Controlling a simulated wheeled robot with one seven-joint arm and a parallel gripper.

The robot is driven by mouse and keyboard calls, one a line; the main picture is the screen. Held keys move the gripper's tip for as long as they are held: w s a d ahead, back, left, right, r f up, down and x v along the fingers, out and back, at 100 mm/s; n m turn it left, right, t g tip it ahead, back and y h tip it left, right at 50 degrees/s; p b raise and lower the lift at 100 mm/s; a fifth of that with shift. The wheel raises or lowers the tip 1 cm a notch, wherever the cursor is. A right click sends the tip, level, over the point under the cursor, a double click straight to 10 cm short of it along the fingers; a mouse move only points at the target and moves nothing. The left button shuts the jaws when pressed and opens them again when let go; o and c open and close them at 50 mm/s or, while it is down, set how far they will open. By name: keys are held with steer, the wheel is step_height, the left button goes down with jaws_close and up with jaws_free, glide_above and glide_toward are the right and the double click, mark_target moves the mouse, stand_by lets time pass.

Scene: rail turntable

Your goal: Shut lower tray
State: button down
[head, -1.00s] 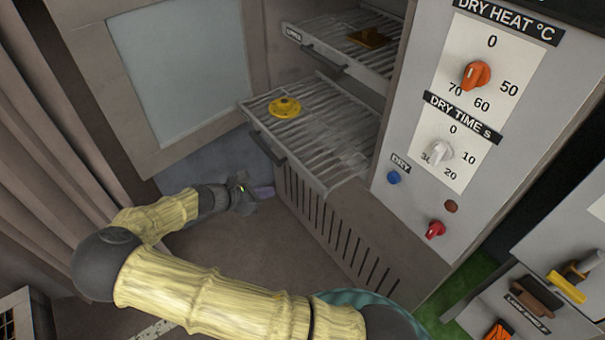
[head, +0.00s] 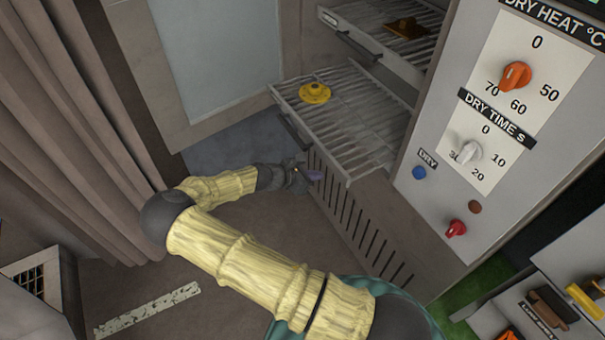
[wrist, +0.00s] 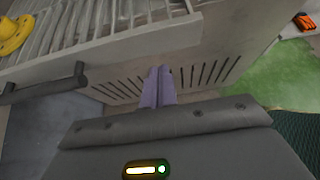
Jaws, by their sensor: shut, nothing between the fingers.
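The lower tray (head: 355,125) is a wire rack pulled out of the dryer cabinet, with a yellow round piece (head: 314,92) on it. Its dark bar handle (head: 294,133) is on the front face; the handle also shows at the left of the wrist view (wrist: 42,86). My gripper (head: 314,175) is shut and empty, just below the tray's front. In the wrist view its purple fingertips (wrist: 159,86) are together, pointing at the slotted panel below the tray, to the right of the handle. I cannot tell whether they touch anything.
The upper tray (head: 375,60), with an orange-brown piece (head: 407,29), sits above, also partly out. The cabinet door (head: 215,60) stands open at left. The control panel (head: 480,130) with knobs is at right.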

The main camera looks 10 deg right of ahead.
mark_target(335, 170)
steer(key=d, duration=0.2)
steer(key=w+d+p, duration=0.1)
steer(key=d, duration=0.1)
steer(key=shift+w+f, duration=0.1)
steer(key=shift+w, duration=0.05)
steer(key=shift+d, duration=0.1)
